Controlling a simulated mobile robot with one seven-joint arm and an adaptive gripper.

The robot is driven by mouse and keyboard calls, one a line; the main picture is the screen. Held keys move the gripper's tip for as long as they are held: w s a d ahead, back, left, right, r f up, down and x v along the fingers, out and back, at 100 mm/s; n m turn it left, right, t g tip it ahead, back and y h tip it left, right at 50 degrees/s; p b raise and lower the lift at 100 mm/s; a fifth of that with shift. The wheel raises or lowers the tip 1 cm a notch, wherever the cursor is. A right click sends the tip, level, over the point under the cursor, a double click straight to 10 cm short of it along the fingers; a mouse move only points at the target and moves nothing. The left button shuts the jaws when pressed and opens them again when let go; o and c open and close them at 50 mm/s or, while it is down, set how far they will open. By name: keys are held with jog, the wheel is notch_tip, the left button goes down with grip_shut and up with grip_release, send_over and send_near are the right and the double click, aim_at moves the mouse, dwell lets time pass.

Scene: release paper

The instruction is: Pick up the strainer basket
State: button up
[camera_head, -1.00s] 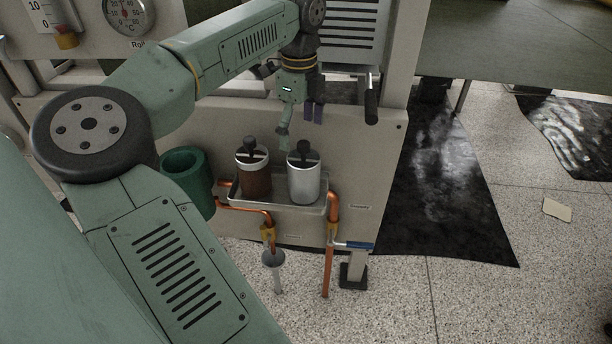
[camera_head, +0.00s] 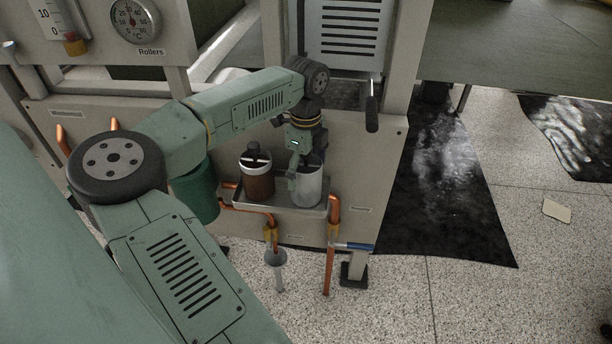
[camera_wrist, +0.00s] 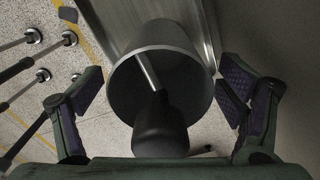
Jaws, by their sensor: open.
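Two cylindrical canisters with black knob handles stand upright in a shallow metal tray (camera_head: 285,208); which one is the strainer basket I cannot tell for sure. The left one (camera_head: 258,186) is brown with a pale rim. The right one (camera_head: 309,190) is silver-grey. My gripper (camera_head: 305,168) is open at the top of the right canister and hides its handle in the head view. In the wrist view the grey canister (camera_wrist: 183,38) shows its open top, with a metal rod leading to the black knob (camera_wrist: 160,128). My open fingers (camera_wrist: 163,88) are on either side, apart from it.
A green cylinder (camera_head: 196,192) stands left of the tray. Copper pipes (camera_head: 333,225) run below and beside it, with a blue-handled valve (camera_head: 354,246) at the right. The machine's pale panel (camera_head: 370,165) is close behind the canisters.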

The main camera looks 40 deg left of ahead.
jog(key=c, duration=1.4)
jog(key=shift+r, duration=0.1)
